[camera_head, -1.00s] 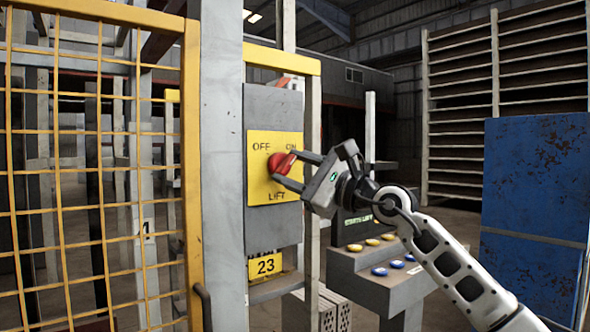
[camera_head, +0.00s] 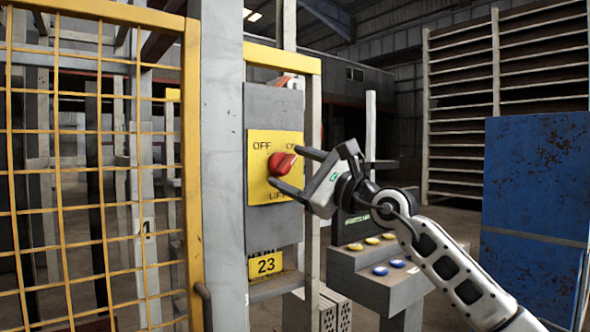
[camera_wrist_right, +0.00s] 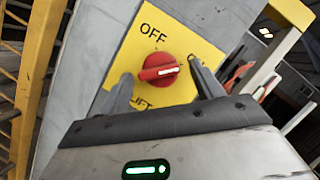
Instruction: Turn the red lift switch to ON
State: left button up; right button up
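The red lift switch (camera_head: 283,163) is a round knob with a handle bar, on a yellow plate (camera_head: 262,190) marked OFF, ON and LIFT. Its handle points to the upper right, toward the ON label, in the head view. In the right wrist view the knob (camera_wrist_right: 158,68) shows a white mark on its right end, and a finger partly covers the ON label. My right gripper (camera_head: 284,167) is open, with one fingertip above the knob and one below it in the head view. Gaps show between fingers and knob. My left gripper is not in view.
The plate sits on a grey box (camera_head: 272,112) beside a grey post (camera_head: 221,200) and a yellow mesh fence (camera_head: 193,165). A console with coloured buttons (camera_head: 378,282) stands below my right arm. A blue panel (camera_head: 535,190) stands at the right.

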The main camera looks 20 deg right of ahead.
pick_arm(q)
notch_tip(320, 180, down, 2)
jog(key=b, duration=0.5)
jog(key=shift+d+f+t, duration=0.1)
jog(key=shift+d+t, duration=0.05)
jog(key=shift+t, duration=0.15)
pick_arm(e)
jog(key=v, duration=1.6)
jog(key=shift+w, duration=0.1)
